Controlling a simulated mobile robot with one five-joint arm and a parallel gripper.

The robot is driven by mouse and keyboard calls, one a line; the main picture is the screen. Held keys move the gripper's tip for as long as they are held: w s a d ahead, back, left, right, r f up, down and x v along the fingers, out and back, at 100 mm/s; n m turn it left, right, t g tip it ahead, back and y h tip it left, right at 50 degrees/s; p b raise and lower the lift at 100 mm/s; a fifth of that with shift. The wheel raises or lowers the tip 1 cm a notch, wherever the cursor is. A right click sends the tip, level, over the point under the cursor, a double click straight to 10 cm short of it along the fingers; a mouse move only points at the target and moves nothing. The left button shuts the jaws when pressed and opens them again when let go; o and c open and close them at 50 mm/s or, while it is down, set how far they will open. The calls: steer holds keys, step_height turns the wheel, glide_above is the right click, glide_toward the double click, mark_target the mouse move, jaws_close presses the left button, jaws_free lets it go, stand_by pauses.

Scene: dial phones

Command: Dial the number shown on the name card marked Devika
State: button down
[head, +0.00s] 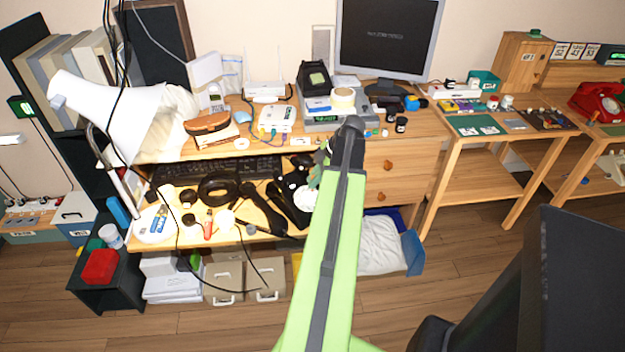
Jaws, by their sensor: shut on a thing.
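A red dial phone (597,102) stands on the desk at the far right, cut by the picture's edge. Several small white cards (576,50) stand behind it; their writing is too small to read, so I cannot tell which is marked Devika. My green arm reaches up the middle. My gripper (317,174) shows only in part at the arm's far end, over the drawer desk's lower shelf. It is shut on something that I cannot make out. A black object with a round white face (305,197) lies just below it, partly hidden by the arm; I cannot tell whether they touch.
The drawer desk (395,142) is crowded with a lamp (125,107), a monitor (388,38), a keyboard (225,168) and loose tools. A side table (455,165) stands to its right. The wooden floor (465,275) in front is partly clear.

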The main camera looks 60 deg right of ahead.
steer(key=shift+s+f, duration=0.25)
steer(key=shift+s, duration=0.3)
steer(key=shift+s+a+f+b, duration=0.2)
steer(key=shift+s+a+b, duration=0.05)
steer(key=shift+s+b, duration=0.3)
